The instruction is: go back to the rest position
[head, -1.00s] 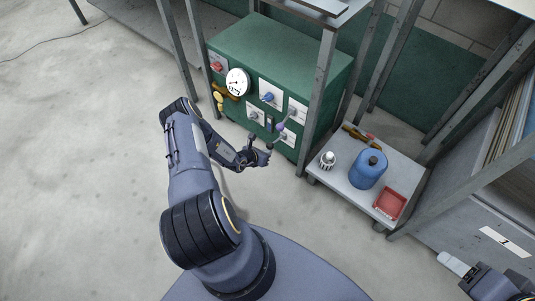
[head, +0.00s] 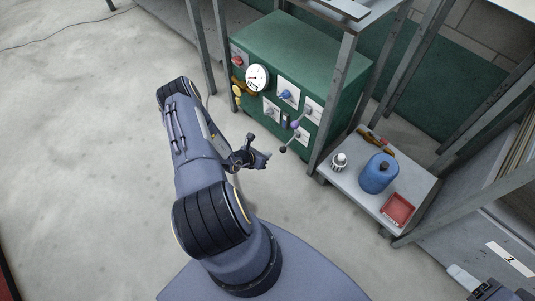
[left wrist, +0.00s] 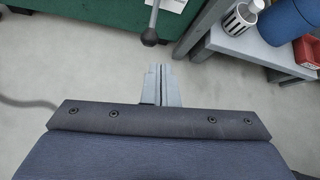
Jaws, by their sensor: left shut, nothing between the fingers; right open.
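My left gripper (head: 266,158) is shut and empty, in front of the green cabinet (head: 299,48) and clear of its panel. In the left wrist view its fingers (left wrist: 163,85) are pressed together over bare floor. A lever with a dark round knob (left wrist: 150,36) on the cabinet front is just beyond the fingertips, apart from them. My right gripper (head: 464,278) is at the lower right corner of the head view, open, with only part of it in frame.
A low grey shelf (head: 353,193) at right holds a blue canister (head: 379,173), a red tray (head: 398,209), a white cup-like part (head: 339,162) and a tool. Grey rack posts (head: 333,100) stand around the cabinet. Floor at left (head: 80,130) is clear.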

